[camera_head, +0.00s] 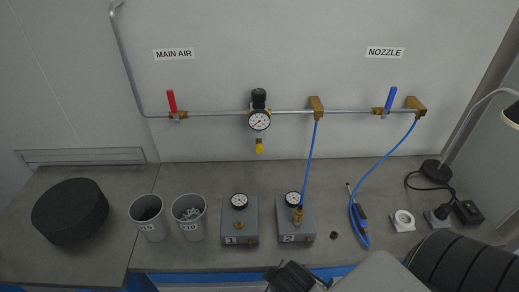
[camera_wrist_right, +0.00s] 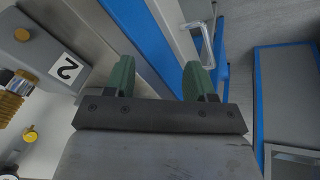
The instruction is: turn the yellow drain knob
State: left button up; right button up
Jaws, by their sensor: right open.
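The yellow drain knob (camera_head: 259,146) hangs below the black regulator and its gauge (camera_head: 260,121) on the wall pipe, in the upper middle of the head view. A small yellow piece (camera_wrist_right: 30,134) at the lower left of the right wrist view looks like the same knob. My right gripper (camera_head: 290,278) is low at the bench's front edge, well away from the knob. In the wrist view its two green fingers (camera_wrist_right: 159,80) are apart with nothing between them. My left gripper is not in view.
Grey boxes 1 (camera_head: 239,222) and 2 (camera_head: 294,222) with gauges stand on the bench (camera_head: 180,172). Two cups (camera_head: 189,222) and a black round block (camera_head: 69,211) are left. Blue hoses (camera_head: 309,165) hang at right. A red-handled valve (camera_head: 172,103) is on the pipe.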

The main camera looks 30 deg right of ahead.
notch_tip(320, 180, up, 3)
jog(key=n+t+h, duration=0.8)
jog(key=n+t, duration=0.3)
jog(key=n, duration=1.7)
send_near(260, 152)
jog(key=p+x, duration=0.1)
jog(key=x, duration=0.7)
jog(key=shift+w+d+r+p, duration=0.1)
jog(key=shift+w+p, duration=0.15)
jog(key=shift+p, duration=0.1)
jog(key=c, duration=0.9)
jog(key=shift+c, duration=0.2)
